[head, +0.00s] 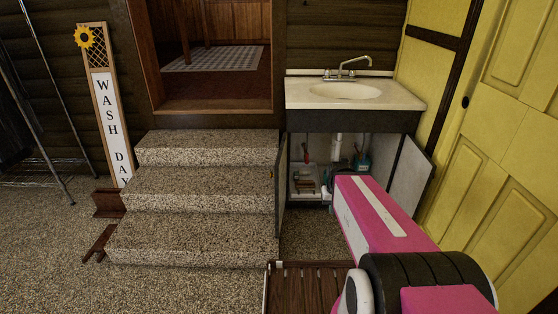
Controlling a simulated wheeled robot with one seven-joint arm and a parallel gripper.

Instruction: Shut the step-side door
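The step-side door (282,190) is the left door of the cabinet under the sink. It stands open toward me beside the steps (200,185), seen almost edge-on as a narrow grey panel. The right cabinet door (411,178) is open too, swung out toward the yellow door, and partly covered by my pink and white arm. The arm reaches toward the open cabinet from the lower right. My gripper does not show; the arm's front end hides what lies behind it. I see no contact between the arm and the step-side door.
The sink counter (297,94) tops the cabinet, with bottles and small items (305,182) inside. A slatted wooden thing (308,290) stands low in front. A yellow door (500,140) is on the right. A small patch of bare floor (308,236) lies before the cabinet.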

